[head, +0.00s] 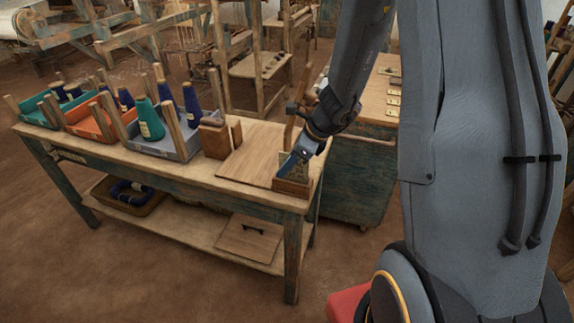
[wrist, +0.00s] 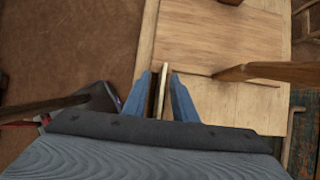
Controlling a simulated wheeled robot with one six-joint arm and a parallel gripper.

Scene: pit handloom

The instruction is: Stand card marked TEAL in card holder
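My gripper (head: 288,166) is low over the right end of the wooden table in the head view. Its blue fingers, seen in the wrist view (wrist: 161,84), close in on both sides of a thin card (wrist: 161,92), which shows nearly edge-on. In the head view part of the card (head: 295,172) shows behind a finger, just above a small wooden block, the card holder (head: 291,187). The card looks upright, with its lower edge at the block. I cannot tell whether it sits fully in the slot. Its marking is not readable.
A flat wooden board (head: 246,150) lies left of the holder, beside a wooden box (head: 215,140). Trays in grey (head: 178,152), orange and teal hold yarn cones farther left. An upright wooden handle (head: 291,124) stands close behind my gripper. A green cabinet (head: 365,180) is behind.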

